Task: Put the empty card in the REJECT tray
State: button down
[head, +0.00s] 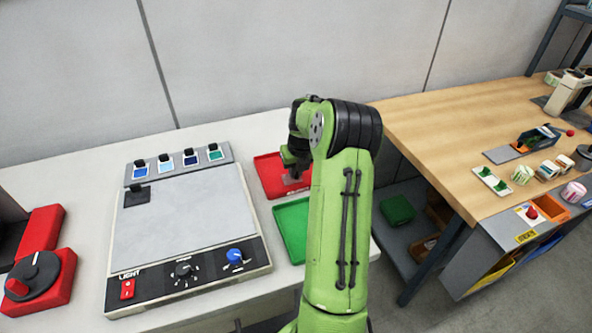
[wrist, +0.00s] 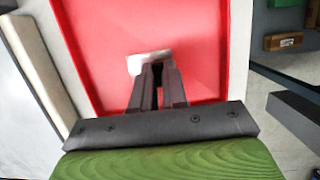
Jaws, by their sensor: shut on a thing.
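The red tray (head: 267,172) lies on the white bench behind the green tray; small lettering on its front edge is too small to read surely. My gripper (head: 294,172) is over the red tray. In the wrist view my gripper (wrist: 156,72) is shut on a pale, blank-looking card (wrist: 143,62), held at the fingertips above the red tray floor (wrist: 195,50). The card also shows as a greyish patch (head: 292,180) in the head view. Whether the card touches the tray floor I cannot tell. My arm hides the tray's right side.
The green tray (head: 291,226) is directly in front of the red one. A light panel (head: 185,225) with knobs and a rack of several coloured cards (head: 190,160) stands to the left. A wooden table (head: 450,130) with several items is at right.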

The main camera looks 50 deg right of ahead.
jog(key=c, duration=1.6)
grip_release()
jog(key=shift+f, duration=0.1)
jog(key=o, duration=0.4)
jog(key=shift+o, duration=0.2)
